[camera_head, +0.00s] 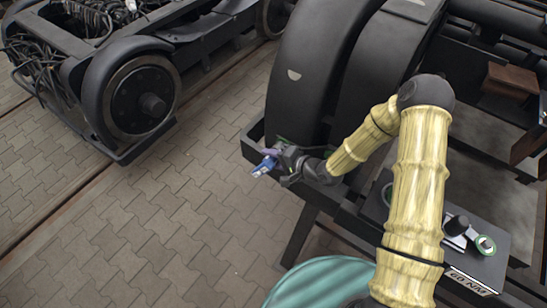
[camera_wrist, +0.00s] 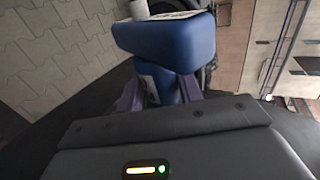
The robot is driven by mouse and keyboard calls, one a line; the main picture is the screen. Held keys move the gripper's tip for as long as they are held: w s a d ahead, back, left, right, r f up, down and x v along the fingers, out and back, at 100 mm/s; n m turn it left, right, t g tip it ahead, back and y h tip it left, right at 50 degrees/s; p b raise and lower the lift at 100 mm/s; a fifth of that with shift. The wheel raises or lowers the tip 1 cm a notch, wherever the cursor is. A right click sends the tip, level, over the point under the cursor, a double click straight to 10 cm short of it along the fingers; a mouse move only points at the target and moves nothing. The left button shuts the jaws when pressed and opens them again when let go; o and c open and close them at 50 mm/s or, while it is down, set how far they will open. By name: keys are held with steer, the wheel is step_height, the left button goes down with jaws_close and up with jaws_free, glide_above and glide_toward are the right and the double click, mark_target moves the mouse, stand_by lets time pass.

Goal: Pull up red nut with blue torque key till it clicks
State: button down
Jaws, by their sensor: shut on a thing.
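My gripper (camera_head: 278,158) is beside the black bogie frame, at the lower edge of the large dark wheel cover. It is shut on a blue tool, the blue torque key (camera_head: 265,166), whose end sticks out to the left over the paving. In the wrist view the blue key (camera_wrist: 165,42) fills the top middle, with its blue shaft between the purple fingers of my gripper (camera_wrist: 160,95). A pale cylindrical part shows at the key's upper left. I cannot make out the red nut in either view.
A black bogie (camera_head: 400,50) stands at the right. A teal round object (camera_head: 322,283) is at the bottom. Another bogie wheel (camera_head: 142,95) stands at left; paving between is clear.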

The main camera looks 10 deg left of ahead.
mark_target(263, 170)
steer(key=shift+s+a, duration=0.35)
steer(key=shift+s, duration=0.5)
steer(key=shift+s+a, duration=0.35)
steer(key=shift+s, duration=0.55)
steer(key=shift+s+a, duration=0.35)
steer(key=shift+s, duration=0.5)
steer(key=shift+w+d, duration=0.15)
steer(key=shift+w, duration=0.05)
